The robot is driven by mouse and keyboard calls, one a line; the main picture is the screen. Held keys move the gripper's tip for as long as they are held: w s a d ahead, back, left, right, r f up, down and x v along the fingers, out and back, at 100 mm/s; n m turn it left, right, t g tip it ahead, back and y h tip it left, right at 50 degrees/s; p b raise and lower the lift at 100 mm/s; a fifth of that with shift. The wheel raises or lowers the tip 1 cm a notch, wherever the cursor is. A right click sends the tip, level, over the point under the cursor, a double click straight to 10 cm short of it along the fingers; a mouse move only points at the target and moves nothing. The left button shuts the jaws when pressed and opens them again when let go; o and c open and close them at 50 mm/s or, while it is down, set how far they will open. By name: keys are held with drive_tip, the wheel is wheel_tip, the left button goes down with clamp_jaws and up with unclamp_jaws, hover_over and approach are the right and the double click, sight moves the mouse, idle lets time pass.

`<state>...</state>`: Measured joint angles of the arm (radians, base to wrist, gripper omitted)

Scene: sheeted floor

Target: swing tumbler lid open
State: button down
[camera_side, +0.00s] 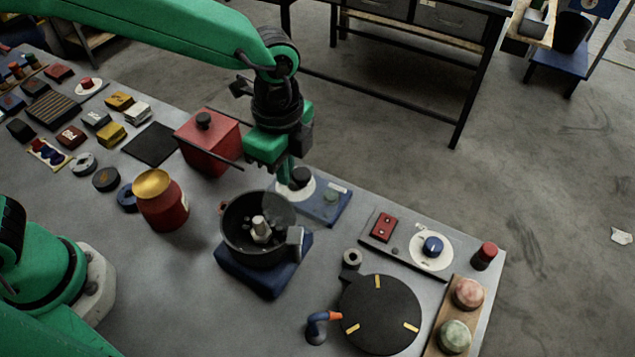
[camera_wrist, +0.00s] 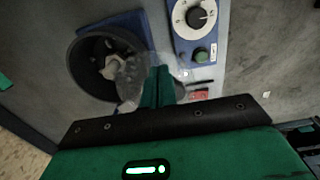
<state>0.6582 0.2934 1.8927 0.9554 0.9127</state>
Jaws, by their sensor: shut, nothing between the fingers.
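The tumbler is a dark round drum (camera_side: 231,248) with an open-looking top, on a dark blue base (camera_side: 255,280). A pale part (camera_side: 261,229) shows inside it. In the wrist view, the drum (camera_wrist: 80,72) is at the upper left. A see-through, greyish lid (camera_wrist: 133,78) overlaps the drum's right side and extends past its rim. My gripper (camera_side: 286,178) is shut and empty, pointing down just behind the drum. In the wrist view, its green fingertips (camera_wrist: 158,75) are beside the lid's right part. I cannot tell whether they touch it.
A blue panel with a dial (camera_side: 331,205) lies right behind my gripper. A red box (camera_side: 207,143) with a knob stands to the left, and a red jar (camera_side: 160,200) with a gold top nearer. A black disc (camera_side: 380,316) is at the front right. Bare grey table lies in front.

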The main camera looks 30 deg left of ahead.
sight(327, 189)
drive_tip(key=shift+w+d, duration=0.6)
drive_tip(key=shift+d, duration=0.45)
drive_tip(key=shift+w+d, duration=0.2)
drive_tip(key=shift+d, duration=0.25)
drive_tip(key=shift+w+d, duration=0.2)
drive_tip(key=shift+d, duration=0.25)
drive_tip(key=shift+d, duration=0.2)
drive_tip(key=shift+w+d, duration=0.15)
drive_tip(key=shift+d, duration=0.9)
